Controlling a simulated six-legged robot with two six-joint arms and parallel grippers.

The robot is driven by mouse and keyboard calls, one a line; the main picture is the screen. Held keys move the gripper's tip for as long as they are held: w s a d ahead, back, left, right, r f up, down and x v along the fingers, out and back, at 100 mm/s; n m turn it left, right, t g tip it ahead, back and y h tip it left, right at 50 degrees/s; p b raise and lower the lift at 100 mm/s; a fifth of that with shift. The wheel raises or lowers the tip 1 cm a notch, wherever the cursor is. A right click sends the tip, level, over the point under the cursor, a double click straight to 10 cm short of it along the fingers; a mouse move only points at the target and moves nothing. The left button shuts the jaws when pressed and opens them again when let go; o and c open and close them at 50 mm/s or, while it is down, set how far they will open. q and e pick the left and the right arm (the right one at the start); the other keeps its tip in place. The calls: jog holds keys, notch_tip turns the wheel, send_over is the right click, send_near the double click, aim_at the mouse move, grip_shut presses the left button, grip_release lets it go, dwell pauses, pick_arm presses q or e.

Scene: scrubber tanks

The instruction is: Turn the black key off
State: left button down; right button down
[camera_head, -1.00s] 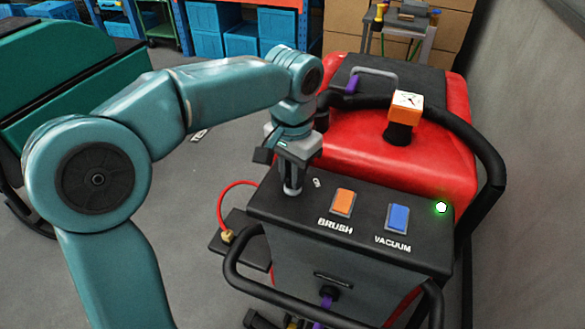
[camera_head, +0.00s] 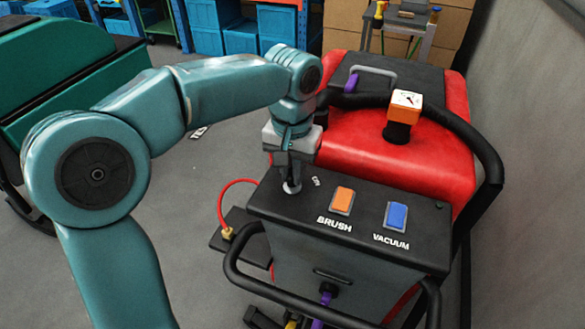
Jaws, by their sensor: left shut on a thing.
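My left gripper (camera_head: 291,184) points down at the left end of the black control panel (camera_head: 271,208) of the red scrubber. It is shut on the black key, which is mostly hidden by the fingers. A round pale key switch base (camera_head: 291,188) shows just under the fingertips. A small white key mark (camera_head: 316,182) is printed right of it. The indicator lamp (camera_head: 440,205) at the panel's right end is dark. My right gripper is not in view.
An orange BRUSH switch (camera_head: 342,200) and a blue VACUUM switch (camera_head: 396,216) sit to the right on the panel. A black handlebar (camera_head: 487,165) curves around the red tank (camera_head: 430,165). A red hose (camera_head: 226,193) loops at left. A grey wall stands at right.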

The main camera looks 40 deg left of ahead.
pick_arm(q)
jog(key=shift+f, duration=0.2)
jog(key=c, duration=1.1)
grip_release()
jog(key=shift+s, duration=0.1)
jog(key=shift+c, duration=0.2)
jog(key=shift+r, duration=0.1)
notch_tip(320, 180, up, 16)
jog(key=p, duration=0.3)
